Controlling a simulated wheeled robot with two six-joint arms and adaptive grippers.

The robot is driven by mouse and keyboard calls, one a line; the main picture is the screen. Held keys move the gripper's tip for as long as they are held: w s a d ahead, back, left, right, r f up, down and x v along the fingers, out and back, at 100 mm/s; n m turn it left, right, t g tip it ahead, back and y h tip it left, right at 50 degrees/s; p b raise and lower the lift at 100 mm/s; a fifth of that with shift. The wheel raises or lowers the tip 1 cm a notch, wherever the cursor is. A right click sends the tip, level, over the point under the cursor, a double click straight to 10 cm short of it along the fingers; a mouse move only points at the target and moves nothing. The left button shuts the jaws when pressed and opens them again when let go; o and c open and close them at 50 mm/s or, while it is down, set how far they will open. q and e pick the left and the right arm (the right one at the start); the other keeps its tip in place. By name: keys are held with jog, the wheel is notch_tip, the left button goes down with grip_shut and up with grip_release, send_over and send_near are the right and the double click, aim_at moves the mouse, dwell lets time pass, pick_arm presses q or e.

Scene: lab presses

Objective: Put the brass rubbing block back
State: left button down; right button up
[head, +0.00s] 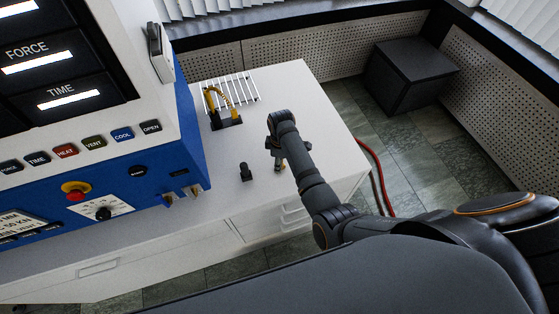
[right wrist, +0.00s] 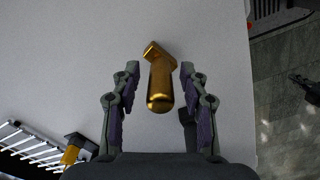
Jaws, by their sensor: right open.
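The brass rubbing block (right wrist: 160,80) shows in the right wrist view as a golden piece with a rounded handle end and a wider, angular far end. It is over the pale bench top (right wrist: 215,60). My right gripper (right wrist: 160,76) is open, with one finger on each side of the block and a gap on both sides. In the head view my right gripper (head: 277,152) points down over the bench top, near its right side, and mostly hides the block. My left gripper is not in view.
A small black object (head: 246,172) stands left of my gripper. A yellow-handled tool (head: 218,98) on a black base and a white slatted rack (head: 232,88) are farther back. The blue and white press (head: 150,180) stands at left. Red hose (head: 375,165) hangs beyond the bench's right edge.

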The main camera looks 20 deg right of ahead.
jog(key=shift+r, duration=0.15)
notch_tip(320, 180, up, 10)
jog(key=p, duration=1.1)
jog(key=shift+s+d, duration=0.1)
jog(key=shift+d, duration=0.05)
jog(key=shift+r, duration=1.05)
